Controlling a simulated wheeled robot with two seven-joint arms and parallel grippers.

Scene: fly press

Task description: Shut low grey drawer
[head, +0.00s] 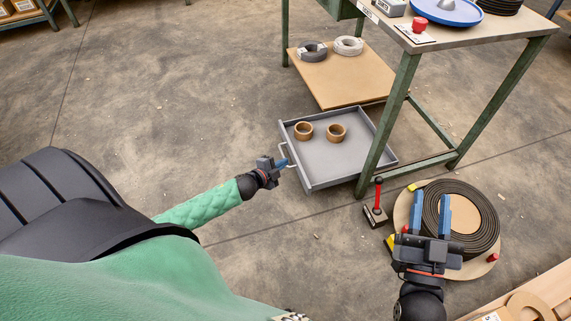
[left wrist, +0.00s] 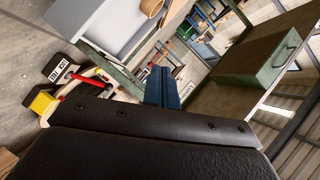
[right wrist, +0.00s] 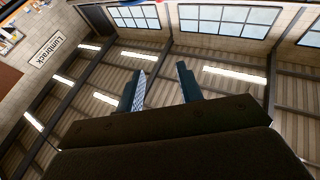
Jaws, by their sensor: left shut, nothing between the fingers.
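The low grey drawer (head: 345,165) stands pulled out beneath the workbench in the head view, with two brown rings (head: 304,131) inside. Its pale handle (head: 286,155) is on the left front face. My left gripper (head: 287,163) is shut and empty, right at the handle; I cannot tell whether it touches. In the left wrist view the shut blue fingers (left wrist: 163,86) show beside part of the drawer (left wrist: 110,25). My right gripper (head: 445,215) is open and empty, over the coiled dark hose at the lower right. Its parted fingers also show in the right wrist view (right wrist: 162,90).
The green-legged workbench (head: 400,90) stands over the drawer, with a lower wooden shelf (head: 335,80) holding two coils. A red-handled tool (head: 377,205) stands near the bench leg, next to the hose coil (head: 485,215) on a round board. The floor left of the drawer is clear.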

